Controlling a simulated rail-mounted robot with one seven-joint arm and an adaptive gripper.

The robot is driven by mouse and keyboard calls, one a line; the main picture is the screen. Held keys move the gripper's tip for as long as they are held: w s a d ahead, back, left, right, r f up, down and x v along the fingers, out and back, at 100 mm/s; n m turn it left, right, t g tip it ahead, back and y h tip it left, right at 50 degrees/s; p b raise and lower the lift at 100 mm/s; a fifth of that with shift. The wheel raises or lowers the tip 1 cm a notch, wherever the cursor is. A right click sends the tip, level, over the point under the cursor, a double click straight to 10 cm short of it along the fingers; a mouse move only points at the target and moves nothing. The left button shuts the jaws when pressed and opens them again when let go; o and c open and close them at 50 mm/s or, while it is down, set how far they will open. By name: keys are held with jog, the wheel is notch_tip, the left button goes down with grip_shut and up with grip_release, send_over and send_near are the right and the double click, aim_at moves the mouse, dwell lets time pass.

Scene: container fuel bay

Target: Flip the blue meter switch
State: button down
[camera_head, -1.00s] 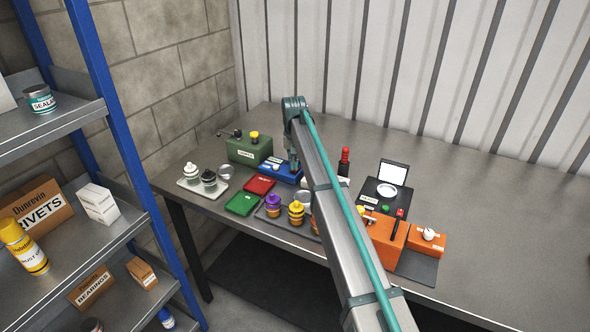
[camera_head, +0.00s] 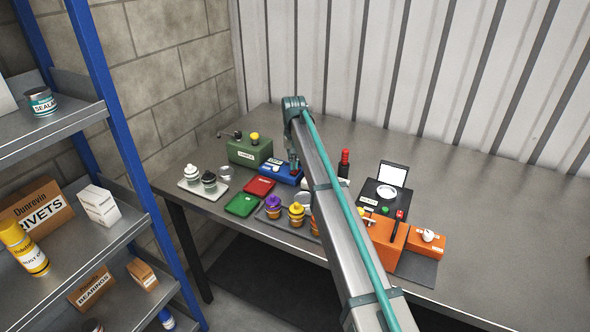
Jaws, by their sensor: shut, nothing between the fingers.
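The blue meter (camera_head: 282,176) is a low blue box on the metal table, beside the green box. Small pale details show on its top, but its switch is too small to make out clearly. My gripper (camera_head: 294,167) points down at the right part of the blue meter's top, shut with nothing in it. The fingertips look at or just above the surface; I cannot tell if they touch. My arm hides part of the table to the right of the meter.
A green box (camera_head: 249,152) with a crank and yellow knob stands behind left. Red (camera_head: 260,187) and green (camera_head: 242,205) trays lie in front. Several ringed jars, a black device (camera_head: 383,193) and an orange box (camera_head: 385,238) stand nearby. The table's right side is clear.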

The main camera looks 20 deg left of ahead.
aim_at(294, 172)
jog(key=shift+r+p, duration=1.15)
jog(key=shift+r, duration=1.65)
